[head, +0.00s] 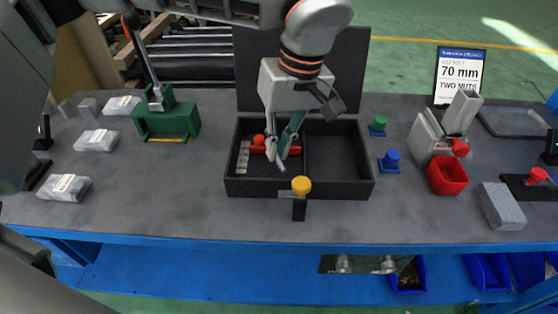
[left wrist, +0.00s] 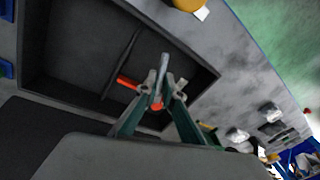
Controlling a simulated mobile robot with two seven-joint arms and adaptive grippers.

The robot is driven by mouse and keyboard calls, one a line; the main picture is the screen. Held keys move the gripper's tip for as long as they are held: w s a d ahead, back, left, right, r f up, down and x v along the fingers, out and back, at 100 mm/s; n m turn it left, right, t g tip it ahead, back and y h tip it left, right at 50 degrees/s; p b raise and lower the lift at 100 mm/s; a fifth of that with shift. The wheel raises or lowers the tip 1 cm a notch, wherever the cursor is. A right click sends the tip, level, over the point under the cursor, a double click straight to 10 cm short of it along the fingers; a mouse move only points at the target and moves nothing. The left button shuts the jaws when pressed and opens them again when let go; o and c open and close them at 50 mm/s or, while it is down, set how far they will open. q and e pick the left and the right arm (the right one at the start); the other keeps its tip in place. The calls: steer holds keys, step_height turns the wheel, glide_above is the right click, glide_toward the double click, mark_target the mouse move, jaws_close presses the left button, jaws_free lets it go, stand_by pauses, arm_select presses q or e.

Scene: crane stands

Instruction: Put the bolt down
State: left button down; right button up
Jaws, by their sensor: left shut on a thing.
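My left gripper (head: 278,150) is shut on a grey metal bolt (head: 276,160), its fingers reaching down into the left compartment of an open black box (head: 340,192). In the left wrist view the bolt's shaft (left wrist: 163,68) sticks out between the fingertips (left wrist: 160,92). The right compartment looks empty. My right gripper is not in view.
The box's raised lid (head: 350,70) stands behind it, and a yellow knob (head: 301,185) is at its front. A green stand (head: 165,122) is at left, near labelled grey packets (head: 64,187). At right are a blue piece (head: 391,160), red bin (head: 447,176) and "70 mm" sign (head: 459,72).

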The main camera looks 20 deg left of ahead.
mark_target(275, 173)
arm_select(q)
step_height(275, 173, down, 4)
steer(key=shift+f+b, duration=0.1)
steer(key=shift+b, duration=0.25)
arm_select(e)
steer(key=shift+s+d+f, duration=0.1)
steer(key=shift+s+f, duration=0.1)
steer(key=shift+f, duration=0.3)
arm_select(q)
steer(key=c, duration=2.2)
jaws_free()
steer(key=shift+f, duration=0.1)
steer(key=r, duration=0.4)
steer(key=d+r+p, duration=0.1)
steer(key=r, duration=0.3)
steer(key=d+r+p, duration=0.1)
steer(key=r, duration=0.3)
steer(key=shift+w+d, duration=0.1)
steer(key=shift+w, duration=0.05)
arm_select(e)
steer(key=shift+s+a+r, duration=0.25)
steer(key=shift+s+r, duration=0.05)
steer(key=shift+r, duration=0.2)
